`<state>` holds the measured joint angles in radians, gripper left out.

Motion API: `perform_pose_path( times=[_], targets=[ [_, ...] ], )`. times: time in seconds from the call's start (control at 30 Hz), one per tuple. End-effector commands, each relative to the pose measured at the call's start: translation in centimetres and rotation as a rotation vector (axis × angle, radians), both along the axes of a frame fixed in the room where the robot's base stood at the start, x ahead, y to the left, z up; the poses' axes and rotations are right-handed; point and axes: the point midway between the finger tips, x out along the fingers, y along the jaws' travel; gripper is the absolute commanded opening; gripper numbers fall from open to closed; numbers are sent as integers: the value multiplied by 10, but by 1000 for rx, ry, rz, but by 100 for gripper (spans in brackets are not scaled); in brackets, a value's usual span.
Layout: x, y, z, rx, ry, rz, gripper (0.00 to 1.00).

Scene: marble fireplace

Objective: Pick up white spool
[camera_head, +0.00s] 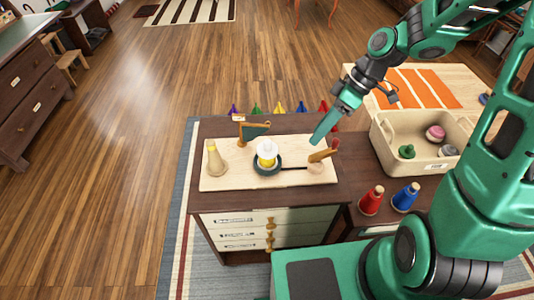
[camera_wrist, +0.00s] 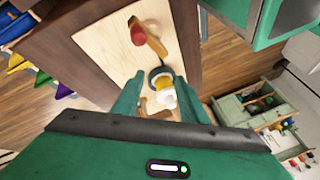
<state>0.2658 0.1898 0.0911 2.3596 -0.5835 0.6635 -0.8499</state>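The white spool (camera_head: 267,146) stands upright on top of a yellow piece (camera_head: 266,160) over a dark round base (camera_head: 256,168), on a pale wooden board. In the wrist view the white spool (camera_wrist: 167,98) shows in the gap between my fingers, with the yellow piece (camera_wrist: 162,83) beyond it. My gripper (camera_head: 319,138) is to the right of the spool in the head view, above the board's right end and apart from the spool. In the wrist view my gripper (camera_wrist: 160,100) has its two fingers spread, with nothing held.
Red (camera_head: 371,200) and blue (camera_head: 405,197) spools stand at right, before a beige bin (camera_head: 391,143). Several small coloured cones line the back edge.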

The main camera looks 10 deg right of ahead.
Motion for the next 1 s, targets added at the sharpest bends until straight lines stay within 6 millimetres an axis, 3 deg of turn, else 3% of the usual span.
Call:
perform_pose_path(
  times=[0.23,0.5,0.77,1.0],
  targets=[
    [13,49,-23,326,-99,326,39],
    [20,71,-25,647,-286,535,39],
    [21,80,-24,761,-380,594,39],
    [13,111,-36,764,-381,597,39]
  ],
)
